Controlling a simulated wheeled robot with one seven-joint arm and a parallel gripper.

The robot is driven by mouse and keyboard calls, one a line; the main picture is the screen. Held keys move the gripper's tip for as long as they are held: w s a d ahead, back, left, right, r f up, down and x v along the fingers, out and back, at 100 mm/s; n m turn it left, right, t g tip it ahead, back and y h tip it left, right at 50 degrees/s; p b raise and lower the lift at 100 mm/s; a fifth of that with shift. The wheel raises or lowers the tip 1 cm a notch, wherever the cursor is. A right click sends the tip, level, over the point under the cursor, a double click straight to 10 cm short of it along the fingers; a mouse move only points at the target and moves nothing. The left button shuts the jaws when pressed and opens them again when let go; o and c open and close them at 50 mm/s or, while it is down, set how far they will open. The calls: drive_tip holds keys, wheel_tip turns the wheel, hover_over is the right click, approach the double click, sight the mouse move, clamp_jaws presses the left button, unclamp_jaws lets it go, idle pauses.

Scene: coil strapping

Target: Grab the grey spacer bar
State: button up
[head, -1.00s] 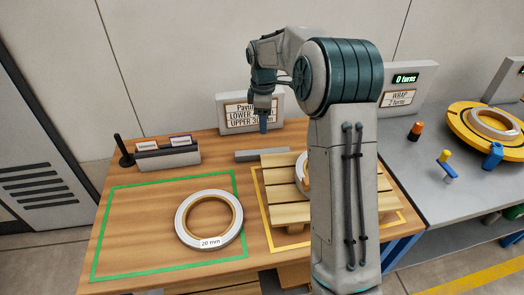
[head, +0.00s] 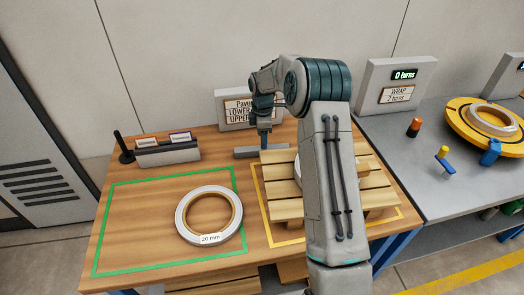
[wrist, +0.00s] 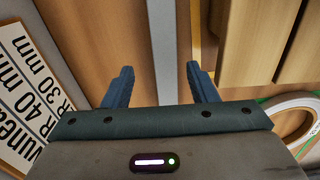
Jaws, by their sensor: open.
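The grey spacer bar (head: 244,153) lies on the wooden table behind the slatted wooden pallet. In the wrist view the bar (wrist: 166,50) runs lengthwise between the two blue fingers, with a gap on each side. My gripper (head: 264,144) is open and points down over the right part of the bar. In the wrist view my gripper (wrist: 161,74) holds nothing. Whether the fingertips are above the bar or down beside it is hard to tell. My arm hides part of the pallet.
The pallet (head: 284,207) stands close in front of the bar. A sign board (head: 232,97) stands behind it. A labelled coil (head: 182,222) lies inside the green outline. A grey card holder (head: 168,155) and black post (head: 123,150) are at left. Table between holder and bar is clear.

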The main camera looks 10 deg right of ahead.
drive_tip(key=f, duration=0.4)
drive_tip(key=shift+s+a+f, duration=0.2)
drive_tip(key=shift+s+f, duration=0.1)
drive_tip(key=shift+f, duration=0.1)
drive_tip(key=c, duration=1.1)
drive_tip(key=shift+r, duration=0.1)
